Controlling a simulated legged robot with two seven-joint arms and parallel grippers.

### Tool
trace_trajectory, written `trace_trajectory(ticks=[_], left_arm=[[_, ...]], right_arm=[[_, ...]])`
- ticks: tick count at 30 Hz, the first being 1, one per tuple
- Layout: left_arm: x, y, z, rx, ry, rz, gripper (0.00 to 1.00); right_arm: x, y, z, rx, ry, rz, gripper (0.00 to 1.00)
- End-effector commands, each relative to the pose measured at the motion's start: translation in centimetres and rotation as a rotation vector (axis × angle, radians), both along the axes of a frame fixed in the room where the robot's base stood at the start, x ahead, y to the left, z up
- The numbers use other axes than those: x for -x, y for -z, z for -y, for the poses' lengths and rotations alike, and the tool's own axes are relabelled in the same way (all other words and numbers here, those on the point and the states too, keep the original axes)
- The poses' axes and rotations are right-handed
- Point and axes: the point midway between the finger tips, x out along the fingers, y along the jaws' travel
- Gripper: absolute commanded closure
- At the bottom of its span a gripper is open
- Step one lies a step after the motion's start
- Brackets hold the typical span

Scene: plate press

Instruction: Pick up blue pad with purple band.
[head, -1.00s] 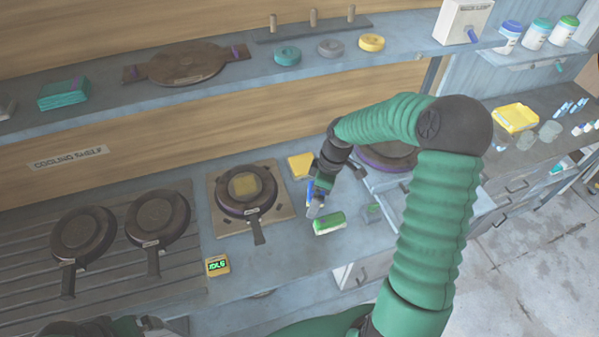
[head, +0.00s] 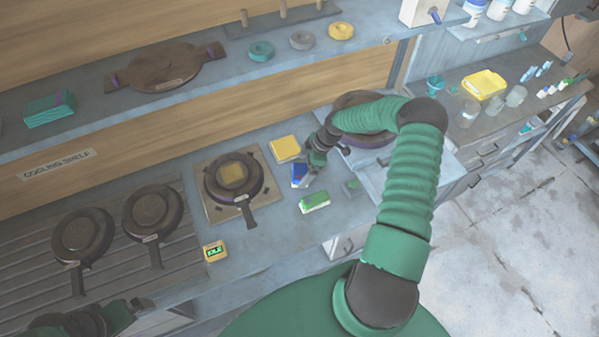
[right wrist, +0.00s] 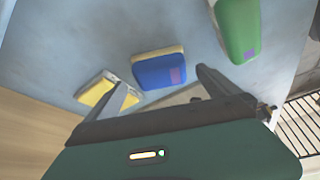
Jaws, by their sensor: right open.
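The blue pad (head: 299,174) lies on the counter between a yellow pad and a green pad. My right gripper (head: 311,166) is at the pad's right side in the head view. In the right wrist view its open jaws (right wrist: 166,84) point toward the pad, with nothing held between them. Dark green parts of my left arm show at the bottom left of the head view; its jaws cannot be made out.
A yellow pad (head: 286,148) lies behind the blue pad, and a green pad (head: 314,201) in front. A round dark press (head: 363,112) is behind my right forearm. A shelf (head: 130,119) runs above.

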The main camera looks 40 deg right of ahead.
Motion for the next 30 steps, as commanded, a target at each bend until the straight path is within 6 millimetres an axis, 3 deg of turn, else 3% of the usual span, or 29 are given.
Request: trace_trajectory(ticks=[2, 6, 13, 27, 30], left_arm=[[0.0, -1.6, 0.0, 0.0, 0.0, 0.001, 0.0], [0.0, -1.7, 0.0, 0.0, 0.0, 0.001, 0.0], [0.0, -1.6, 0.0, 0.0, 0.0, 0.0, 0.0], [0.0, -1.6, 0.0, 0.0, 0.0, 0.0, 0.0], [0.0, -1.6, 0.0, 0.0, 0.0, 0.0, 0.0]], right_arm=[[-0.3, 0.9, -0.7, -0.005, -0.002, -0.002, 0.0], [-0.8, 2.9, -1.1, 0.0, -0.001, -0.002, 0.0], [-0.9, 3.2, -1.2, 0.001, -0.001, 0.0, 0.01], [-0.9, 3.2, -1.0, 0.0, 0.001, 0.0, 0.63], [-0.9, 3.2, -1.0, 0.0, 0.001, 0.0, 0.7]])
